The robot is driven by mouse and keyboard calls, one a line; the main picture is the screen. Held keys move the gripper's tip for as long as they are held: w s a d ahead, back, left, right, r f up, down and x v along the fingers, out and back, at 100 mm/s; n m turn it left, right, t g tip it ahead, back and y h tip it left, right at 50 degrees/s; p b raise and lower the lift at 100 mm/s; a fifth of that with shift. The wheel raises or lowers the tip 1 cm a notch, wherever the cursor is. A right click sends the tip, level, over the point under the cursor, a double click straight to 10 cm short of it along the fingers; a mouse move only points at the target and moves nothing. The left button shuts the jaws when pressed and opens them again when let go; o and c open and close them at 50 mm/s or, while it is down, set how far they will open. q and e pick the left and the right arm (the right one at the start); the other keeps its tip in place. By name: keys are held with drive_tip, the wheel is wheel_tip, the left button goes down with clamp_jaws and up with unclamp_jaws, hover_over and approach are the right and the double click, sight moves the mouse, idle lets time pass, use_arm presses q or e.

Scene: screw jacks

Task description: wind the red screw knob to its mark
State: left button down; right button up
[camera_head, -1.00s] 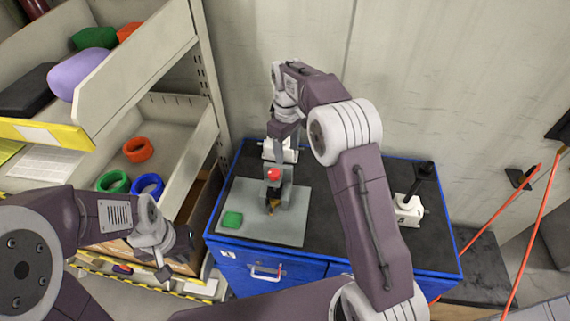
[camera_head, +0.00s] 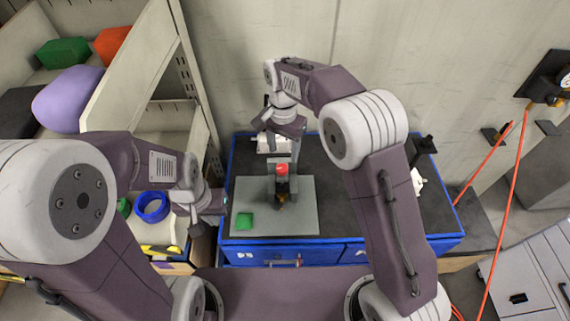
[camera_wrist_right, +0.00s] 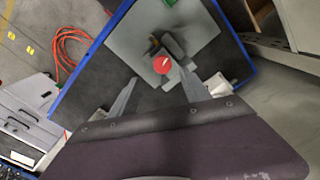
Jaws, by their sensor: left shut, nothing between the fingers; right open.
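The red screw knob (camera_head: 282,169) tops a small dark grey jack (camera_head: 281,188) on a light grey plate (camera_head: 300,222) on the bench. In the right wrist view the round red knob (camera_wrist_right: 162,65) shows from above, just beyond the fingertips. My right gripper (camera_wrist_right: 159,76) is open, its fingers spread on either side of the line to the knob and apart from it. In the head view it hangs just behind the knob. My left gripper (camera_head: 209,205) is shut and empty, left of the plate. I cannot make out the knob's mark.
A white device (camera_head: 417,181) and a black part (camera_head: 425,145) stand at the bench's right. Shelving (camera_head: 150,75) with bins rises on the left; a blue ring (camera_head: 152,206) lies there. Orange hoses (camera_head: 497,225) run at the right.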

sight(282, 167)
drive_tip(key=f+p, duration=0.1)
drive_tip(key=f, duration=0.1)
drive_tip(key=f+p, duration=0.1)
drive_tip(key=f, duration=0.2)
drive_tip(key=a+f+p, duration=0.1)
drive_tip(key=f, duration=0.1)
drive_tip(key=shift+w+f, duration=0.25)
drive_tip(key=shift+f, duration=0.05)
drive_tip(key=shift+d+f, duration=0.1)
drive_tip(key=shift+f, duration=0.2)
drive_tip(key=shift+s+d, duration=0.15)
drive_tip(key=shift+d, duration=0.1)
drive_tip(key=shift+c, duration=0.5)
drive_tip(key=shift+a+f, duration=0.1)
drive_tip(key=shift+a, duration=0.05)
clamp_jaws()
